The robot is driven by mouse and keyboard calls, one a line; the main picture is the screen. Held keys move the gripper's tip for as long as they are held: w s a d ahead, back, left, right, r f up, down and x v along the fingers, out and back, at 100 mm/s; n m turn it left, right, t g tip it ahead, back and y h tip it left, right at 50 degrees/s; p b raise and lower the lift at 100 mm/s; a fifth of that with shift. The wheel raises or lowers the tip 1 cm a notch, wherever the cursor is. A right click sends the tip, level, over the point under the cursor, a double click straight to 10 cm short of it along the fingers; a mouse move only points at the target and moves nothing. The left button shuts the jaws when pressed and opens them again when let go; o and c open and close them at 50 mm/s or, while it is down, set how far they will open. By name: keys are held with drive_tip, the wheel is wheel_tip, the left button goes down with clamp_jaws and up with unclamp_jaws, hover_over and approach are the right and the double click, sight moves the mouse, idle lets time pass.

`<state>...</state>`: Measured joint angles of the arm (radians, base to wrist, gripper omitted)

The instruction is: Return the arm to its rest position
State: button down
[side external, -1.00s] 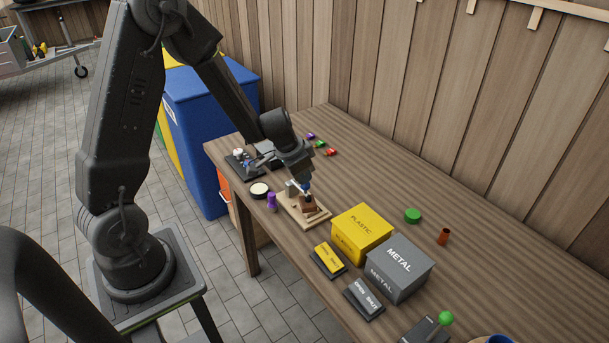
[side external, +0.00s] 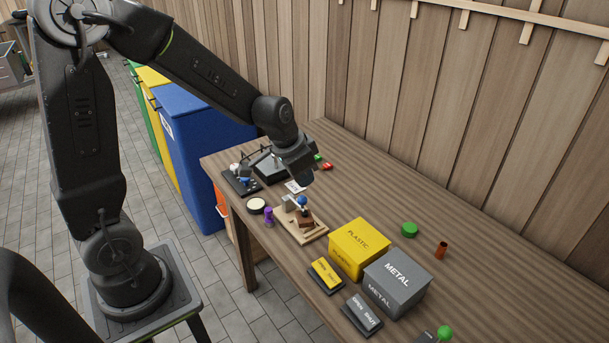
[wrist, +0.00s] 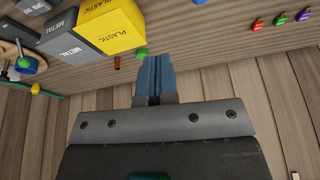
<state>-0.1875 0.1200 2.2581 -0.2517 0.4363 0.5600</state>
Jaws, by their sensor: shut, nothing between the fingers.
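My gripper (wrist: 154,70) shows in the wrist view with its two blue fingers pressed together and nothing between them. In the side external view my gripper (side external: 297,184) hangs above the workbench (side external: 480,250), near the wooden fixture (side external: 312,233). The fixture is a light board with a brown block and a blue-topped part on it. My gripper is above and apart from it; the fingers are hard to make out there.
A yellow PLASTIC box (side external: 362,240) and a grey METAL box (side external: 397,272) stand to the right of the fixture, with label blocks before them. A purple piece (side external: 268,217), a white-topped round dish (side external: 256,205) and a black device (side external: 268,168) are near the left end.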

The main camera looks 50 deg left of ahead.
drive_tip(key=s+d+r+n, duration=0.1)
drive_tip(key=s+d+r, duration=0.1)
drive_tip(key=s+r, duration=0.4)
drive_tip(key=s+d+r+t, duration=0.1)
drive_tip(key=s+d+r, duration=0.2)
drive_tip(key=s+r, duration=0.3)
drive_tip(key=shift+s+d+n+t, duration=0.3)
drive_tip(key=shift+s+n, duration=0.1)
drive_tip(key=shift+s, duration=2.4)
drive_tip(key=shift+r, duration=0.1)
